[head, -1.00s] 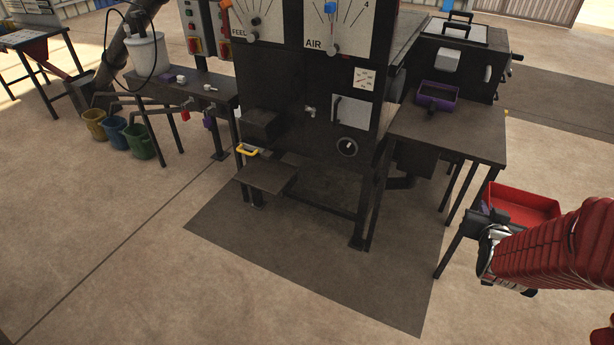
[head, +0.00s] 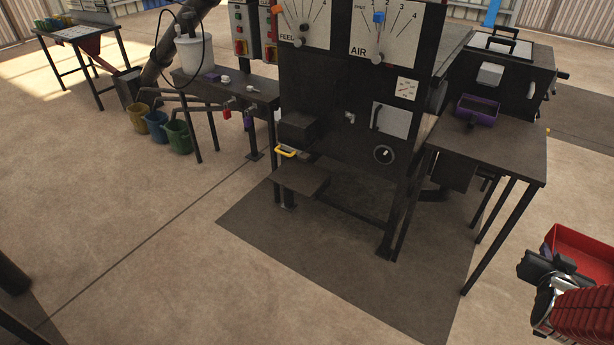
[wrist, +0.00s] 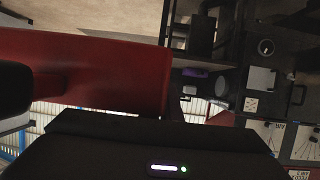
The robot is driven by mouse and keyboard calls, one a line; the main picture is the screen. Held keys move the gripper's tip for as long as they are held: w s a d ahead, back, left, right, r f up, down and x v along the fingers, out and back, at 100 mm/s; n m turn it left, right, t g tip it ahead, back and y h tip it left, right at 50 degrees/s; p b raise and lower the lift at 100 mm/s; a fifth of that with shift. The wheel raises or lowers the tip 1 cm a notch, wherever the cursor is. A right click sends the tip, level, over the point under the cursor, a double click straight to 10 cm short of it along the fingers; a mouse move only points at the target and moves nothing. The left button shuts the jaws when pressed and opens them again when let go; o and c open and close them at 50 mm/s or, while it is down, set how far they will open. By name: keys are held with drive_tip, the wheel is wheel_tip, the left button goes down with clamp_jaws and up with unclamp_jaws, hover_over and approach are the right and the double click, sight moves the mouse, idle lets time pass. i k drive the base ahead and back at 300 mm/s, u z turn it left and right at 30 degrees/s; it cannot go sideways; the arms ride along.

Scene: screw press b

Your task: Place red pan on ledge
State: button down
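The red pan (head: 585,247) is a shallow open tray at the right edge of the head view. My gripper (head: 548,268) is at its near left side and appears shut on it; the fingertips are partly hidden. The pan also fills the left of the wrist view (wrist: 110,68), close to the camera. A low dark ledge (head: 300,180) juts from the front of the black press, below a yellow handle (head: 286,152). The ledge is bare and well to the left of my gripper and pan.
A dark side table (head: 495,150) with a purple tray (head: 478,109) stands between the pan and press. A left bench (head: 235,88) and several coloured buckets (head: 157,127) stand left of the press. The floor before the press is clear.

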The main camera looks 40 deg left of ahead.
sight(306, 180)
drive_tip(key=u, duration=0.3)
drive_tip(key=i, duration=0.8)
drive_tip(key=u, duration=0.95)
drive_tip(key=i, duration=0.45)
drive_tip(key=u, duration=0.75)
drive_tip(key=i, duration=0.55)
drive_tip(key=u, duration=0.4)
drive_tip(key=k, duration=0.9)
